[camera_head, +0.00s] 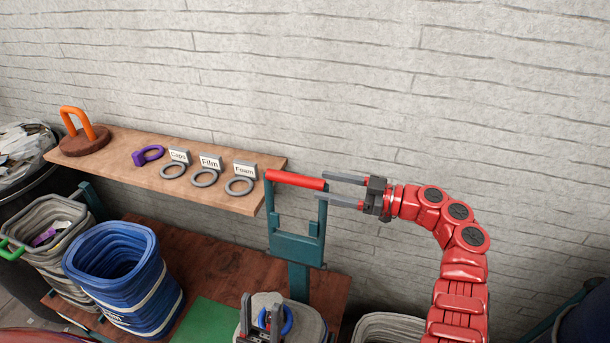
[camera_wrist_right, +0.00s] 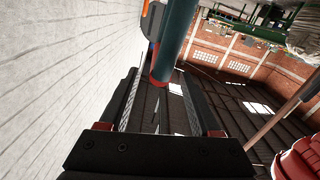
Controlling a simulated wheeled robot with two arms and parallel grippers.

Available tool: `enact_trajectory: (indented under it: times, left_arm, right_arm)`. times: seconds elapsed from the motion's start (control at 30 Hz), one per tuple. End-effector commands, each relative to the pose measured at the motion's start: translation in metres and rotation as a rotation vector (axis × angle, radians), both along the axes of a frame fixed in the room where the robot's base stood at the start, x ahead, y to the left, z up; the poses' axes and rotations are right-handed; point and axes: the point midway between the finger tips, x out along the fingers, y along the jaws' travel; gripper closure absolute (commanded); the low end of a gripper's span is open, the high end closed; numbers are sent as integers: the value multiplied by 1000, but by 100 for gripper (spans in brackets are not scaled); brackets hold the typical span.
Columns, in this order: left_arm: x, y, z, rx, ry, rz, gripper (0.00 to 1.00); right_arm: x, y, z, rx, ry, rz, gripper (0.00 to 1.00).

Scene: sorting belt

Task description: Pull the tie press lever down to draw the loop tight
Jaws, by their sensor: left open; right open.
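The tie press (camera_head: 297,240) is a teal frame with a red lever bar (camera_head: 296,180) across its top, raised near the shelf's right end. My right gripper (camera_head: 323,187) is open beside the bar's right end. In the right wrist view, a teal bar with a red end (camera_wrist_right: 175,45) shows at the right gripper's open fingertips (camera_wrist_right: 160,75); I cannot tell whether they touch. My left gripper (camera_head: 262,303) is open low down at a grey sack (camera_head: 310,317), in front of the press. A blue loop (camera_head: 288,320) shows by its fingers, which partly hide it.
The wooden shelf (camera_head: 130,168) holds grey rings with labels (camera_head: 210,162), a purple ring piece (camera_head: 148,155) and an orange-handled brown disc (camera_head: 85,140). A blue bin (camera_head: 118,262), a grey bin (camera_head: 45,225) and a green mat (camera_head: 205,322) lie left. Wall space above is clear.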

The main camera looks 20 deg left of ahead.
Motion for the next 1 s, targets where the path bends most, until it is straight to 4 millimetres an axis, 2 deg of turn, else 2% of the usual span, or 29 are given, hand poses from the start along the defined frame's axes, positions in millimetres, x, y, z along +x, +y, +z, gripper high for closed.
enact_trajectory:
  times: [0.1, 0.3, 0.47, 0.7, 0.77, 1.0]
  left_arm:
    - [0, 0, 9, 0, 0, 0, 50]
    - [0, 0, 14, 0, 0, 0, 50]
    - [0, 0, 15, 0, 0, 0, 50]
    - [0, 0, 14, 0, 0, 0, 50]
    - [0, 0, 14, 0, 0, 0, 50]
    - [0, 0, 14, 0, 0, 0, 50]
  right_arm:
    - [0, 26, 3, 1, 1, 3, 36]
    - [1, 54, 1, 1, 2, 2, 36]
    - [1, 62, -1, 0, 2, 2, 36]
    - [2, 63, -1, 0, 1, 1, 36]
    - [2, 63, -1, 0, 1, 1, 45]
    - [2, 63, -1, 0, 0, 1, 88]
